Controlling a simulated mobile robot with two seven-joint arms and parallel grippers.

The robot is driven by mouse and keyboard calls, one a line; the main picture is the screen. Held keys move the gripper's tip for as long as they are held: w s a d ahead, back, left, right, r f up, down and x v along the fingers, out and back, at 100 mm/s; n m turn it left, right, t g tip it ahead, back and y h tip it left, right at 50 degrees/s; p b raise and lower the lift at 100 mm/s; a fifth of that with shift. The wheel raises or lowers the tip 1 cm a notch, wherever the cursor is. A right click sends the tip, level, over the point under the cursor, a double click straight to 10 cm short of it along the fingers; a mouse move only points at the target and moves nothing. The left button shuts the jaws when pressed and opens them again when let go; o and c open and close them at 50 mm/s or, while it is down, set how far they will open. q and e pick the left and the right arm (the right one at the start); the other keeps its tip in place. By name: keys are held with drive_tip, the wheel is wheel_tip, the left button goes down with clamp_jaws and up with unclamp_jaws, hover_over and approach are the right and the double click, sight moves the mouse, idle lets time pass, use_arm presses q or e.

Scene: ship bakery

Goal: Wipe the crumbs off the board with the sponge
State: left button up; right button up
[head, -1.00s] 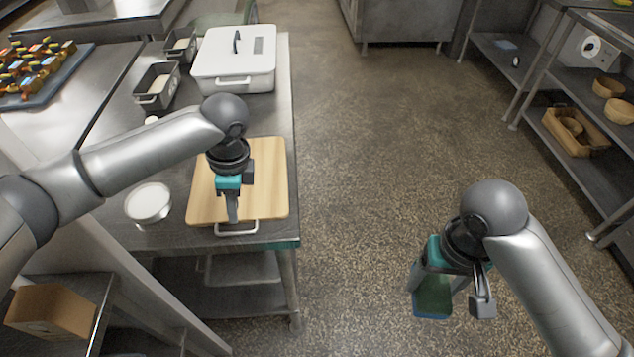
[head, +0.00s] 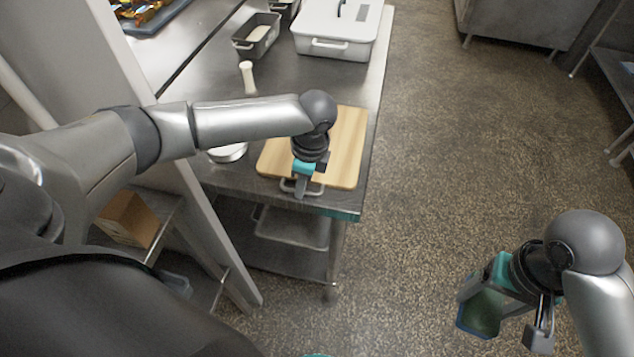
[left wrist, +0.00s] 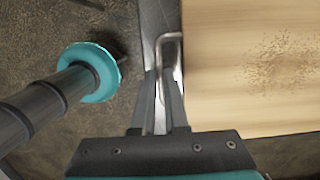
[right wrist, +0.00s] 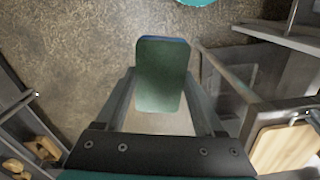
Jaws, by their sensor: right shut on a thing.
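The wooden board (head: 347,145) lies on the metal table at its front corner. A patch of brown crumbs (left wrist: 283,60) shows on it in the left wrist view. A metal handle (head: 316,189) sticks out at the board's near edge. My left gripper (head: 301,190) is at this handle, its fingers close together with the bar between them (left wrist: 160,85). My right gripper (head: 500,312) is shut on the green sponge (head: 480,313), which has a blue edge. It holds the sponge (right wrist: 160,80) over the floor, right of the table and away from the board.
A white round container (head: 228,153) stands left of the board, partly behind my left arm. A white lidded box (head: 336,35) and a dark tin (head: 257,38) stand farther back. A white shaker-like item (head: 247,76) stands between. Open floor (head: 440,150) lies right of the table.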

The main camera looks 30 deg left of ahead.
use_arm(q)
clamp_jaws()
idle(1.0)
drive_tip(key=o, duration=0.6)
unclamp_jaws()
drive_tip(key=shift+r, duration=0.1)
drive_tip(key=r, duration=0.4)
drive_tip(key=d+r+p, duration=0.1)
drive_tip(key=r, duration=0.2)
drive_tip(key=r+p, duration=0.1)
drive_tip(key=r, duration=0.3)
drive_tip(key=shift+w+d+r, duration=0.2)
drive_tip(key=shift+d+r, duration=0.15)
drive_tip(key=shift+d, duration=0.05)
use_arm(e)
wheel_tip(320, 180, up, 2)
drive_tip(key=shift+r, duration=0.15)
